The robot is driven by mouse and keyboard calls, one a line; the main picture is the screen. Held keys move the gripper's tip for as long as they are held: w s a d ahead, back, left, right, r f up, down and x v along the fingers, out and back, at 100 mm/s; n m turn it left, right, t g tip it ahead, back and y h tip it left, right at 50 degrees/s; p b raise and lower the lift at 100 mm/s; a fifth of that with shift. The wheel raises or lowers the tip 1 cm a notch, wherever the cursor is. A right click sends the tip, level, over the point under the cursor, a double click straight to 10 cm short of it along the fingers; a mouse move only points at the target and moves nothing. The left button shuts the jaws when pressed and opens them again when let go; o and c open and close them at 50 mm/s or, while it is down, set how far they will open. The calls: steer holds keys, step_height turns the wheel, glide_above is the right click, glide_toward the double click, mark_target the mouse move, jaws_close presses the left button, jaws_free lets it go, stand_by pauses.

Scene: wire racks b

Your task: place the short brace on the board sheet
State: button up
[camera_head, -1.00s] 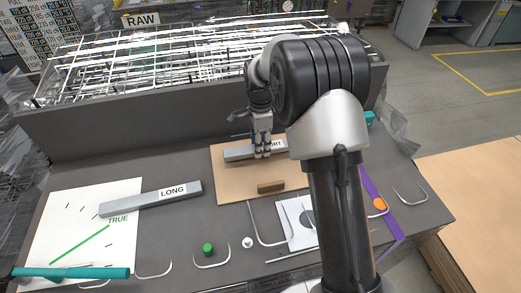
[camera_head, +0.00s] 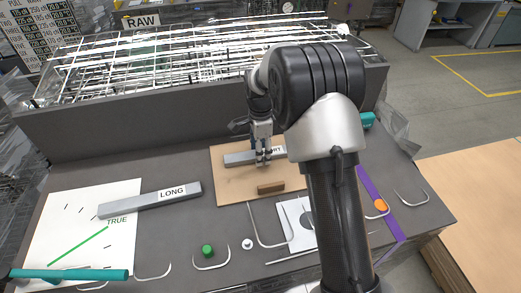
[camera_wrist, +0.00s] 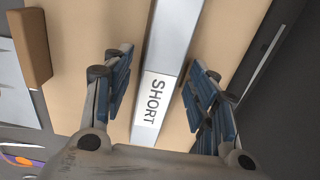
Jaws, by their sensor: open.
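The short brace (camera_head: 238,158) is a grey bar with a white label reading SHORT. It lies on the tan board sheet (camera_head: 228,188), near the sheet's back edge. In the wrist view the brace (camera_wrist: 172,40) runs between my fingers over the tan sheet (camera_wrist: 95,25). My gripper (camera_head: 263,162) is at the brace's labelled end. In the wrist view my gripper (camera_wrist: 160,88) is open, with blue-padded fingers on either side of the bar and visible gaps. My arm hides the right part of the sheet in the head view.
A brown block (camera_head: 271,188) sits on the sheet's front part. The long brace (camera_head: 150,199) lies to the left, partly over a white sheet (camera_head: 75,215). Bent wires, a green knob (camera_head: 208,251) and a purple strip (camera_head: 378,200) lie around. A wire rack (camera_head: 180,60) stands behind.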

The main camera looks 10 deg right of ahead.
steer(key=s+r+n+t+p, duration=0.1)
steer(key=s+r+n, duration=0.15)
steer(key=r, duration=0.75)
steer(key=s+r+n+p, duration=0.2)
steer(key=s+r, duration=0.2)
steer(key=r, duration=0.6)
steer(key=s+r+n+t, duration=0.1)
steer(key=s+r+n, duration=0.35)
steer(key=s, duration=0.55)
steer(key=s+f+n+t, duration=0.1)
steer(key=s+n+t, duration=0.1)
steer(key=s+n, duration=0.7)
steer(key=s, duration=0.8)
steer(key=shift+s+f+t, duration=0.3)
steer(key=shift+f, duration=0.1)
steer(key=shift+f+b, duration=0.1)
steer(key=shift+b, duration=0.2)
step_height(320, 180, down, 5)
steer(key=b, duration=0.5)
